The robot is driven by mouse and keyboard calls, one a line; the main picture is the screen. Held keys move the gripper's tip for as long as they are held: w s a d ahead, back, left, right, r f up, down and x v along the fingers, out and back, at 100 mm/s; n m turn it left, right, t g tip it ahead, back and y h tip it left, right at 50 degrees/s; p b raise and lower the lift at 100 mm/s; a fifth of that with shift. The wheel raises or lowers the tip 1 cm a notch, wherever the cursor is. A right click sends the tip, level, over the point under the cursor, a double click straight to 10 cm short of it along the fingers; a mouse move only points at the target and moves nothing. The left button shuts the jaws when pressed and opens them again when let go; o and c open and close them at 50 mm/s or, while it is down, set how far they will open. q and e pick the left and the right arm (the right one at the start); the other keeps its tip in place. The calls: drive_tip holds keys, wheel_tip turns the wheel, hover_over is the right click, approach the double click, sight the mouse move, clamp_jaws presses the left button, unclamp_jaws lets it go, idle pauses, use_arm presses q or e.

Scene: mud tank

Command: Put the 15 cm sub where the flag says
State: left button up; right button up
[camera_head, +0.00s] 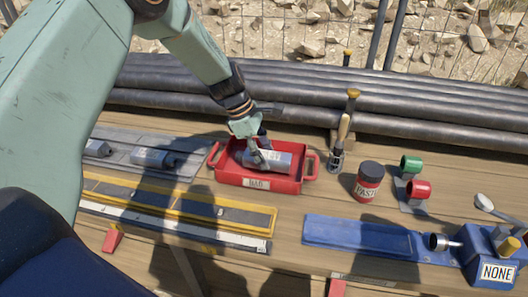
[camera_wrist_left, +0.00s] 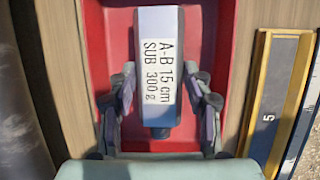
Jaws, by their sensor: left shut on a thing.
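The 15 cm sub is a grey cylinder (camera_head: 270,161) in or just above the red tray (camera_head: 305,184). In the left wrist view its label on the sub (camera_wrist_left: 172,60) reads "A-B 15 cm SUB 300 g". My left gripper (camera_head: 258,146) reaches down from above and is shut on the sub, with a finger on each side in the wrist view (camera_wrist_left: 163,100). I cannot tell whether the sub touches the tray floor. The tray's front label is too small to read surely. A white plate reading "NONE" (camera_head: 497,272) is on the blue unit at the far right. My right gripper is not in view.
Two grey cylinders (camera_head: 153,158) lie on a grey rack at left. A yellow-edged gauge (camera_head: 262,221) lies in front. A brush (camera_head: 343,130), a PASTE jar (camera_head: 369,182), green and red cups (camera_head: 418,189) and a blue trough (camera_head: 318,230) stand right. Black pipes (camera_head: 290,92) run behind.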

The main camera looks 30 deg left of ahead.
use_arm(q)
drive_tip(key=shift+a+f, duration=0.1)
drive_tip(key=shift+f, duration=0.2)
drive_tip(key=o, duration=1.5)
drive_tip(key=shift+o, duration=0.5)
drive_tip(key=shift+o, duration=1)
drive_tip(key=shift+r, duration=0.1)
